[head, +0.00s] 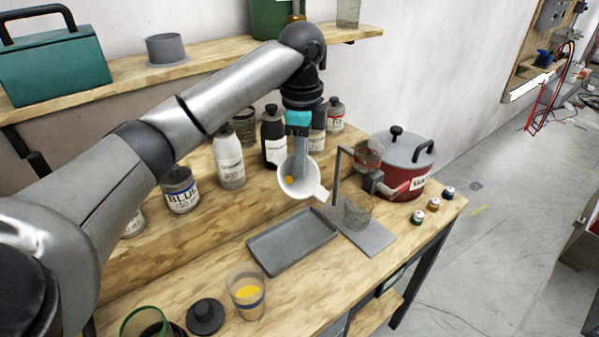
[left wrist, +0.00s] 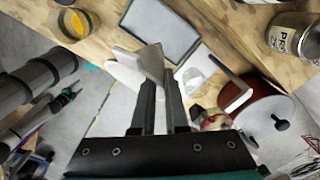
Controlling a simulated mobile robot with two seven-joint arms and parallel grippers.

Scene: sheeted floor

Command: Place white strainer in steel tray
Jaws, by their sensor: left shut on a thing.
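The white strainer (head: 310,189) is a small funnel-like cup with a bit of yellow-orange inside. My left gripper (head: 300,158) is shut on it and holds it above the wooden bench. The strainer also shows in the left wrist view (left wrist: 126,72), between and beyond the fingers of my left gripper (left wrist: 160,88). The steel tray (head: 292,241) is a shallow grey rectangle lying flat and empty on the bench. It shows in the left wrist view too (left wrist: 162,27). In the head view the strainer appears just behind the tray. My right gripper is in neither view.
A metal stand (head: 367,232) with a glass beaker (head: 357,214) stands right of the tray. A red pot (head: 403,178) is behind it. A glass with yellow contents (head: 246,297) and a black lid (head: 205,316) are in front. Several bottles line the back.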

